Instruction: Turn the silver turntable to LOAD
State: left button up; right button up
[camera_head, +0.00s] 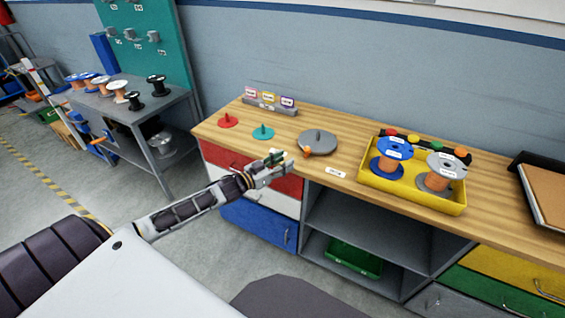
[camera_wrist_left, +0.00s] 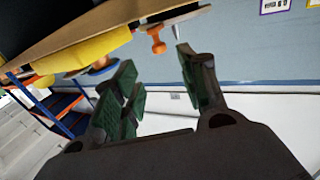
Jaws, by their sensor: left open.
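The silver turntable (camera_head: 318,142) is a flat grey disc with a small upright peg, on the wooden bench. An orange knob (camera_head: 306,152) sits at its front left edge; the orange knob also shows in the left wrist view (camera_wrist_left: 156,42). A small white label (camera_head: 336,171) lies on the bench in front of the turntable; its text is too small to read. My left gripper (camera_head: 277,157) is at the bench's front edge, left of the turntable and apart from it. In the left wrist view its green-padded fingers (camera_wrist_left: 160,85) are spread and empty. My right gripper is not in view.
A teal disc (camera_head: 263,132) and a red disc (camera_head: 228,121) with pegs lie left of the turntable. A yellow tray (camera_head: 412,193) with blue and silver spools stands to the right. A card holder (camera_head: 269,105) stands behind. Drawers are below the bench edge.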

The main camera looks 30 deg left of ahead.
pick_arm(q)
jog(key=shift+s+d+f, duration=0.1)
jog(key=shift+d+f, duration=0.05)
jog(key=shift+f, duration=0.05)
jog(key=c, duration=0.6)
jog(key=shift+d+f, duration=0.2)
jog(key=shift+d, duration=0.05)
jog(key=c, duration=0.3)
jog(key=shift+s+d+f+n, duration=0.1)
jog(key=shift+d+f+n, duration=0.05)
jog(key=shift+d+n, duration=0.25)
grip_shut()
jog(key=d+m+y, duration=0.1)
jog(key=d+m, duration=0.2)
jog(key=m, duration=0.2)
jog(key=d+m+t+y, duration=0.1)
jog(key=d+m, duration=0.2)
jog(key=m, duration=0.2)
jog(key=d+r+m+y, duration=0.1)
jog(key=d+m, duration=0.2)
jog(key=m, duration=0.1)
jog(key=shift+m+t+y, duration=0.3)
jog(key=shift+m+t, duration=0.1)
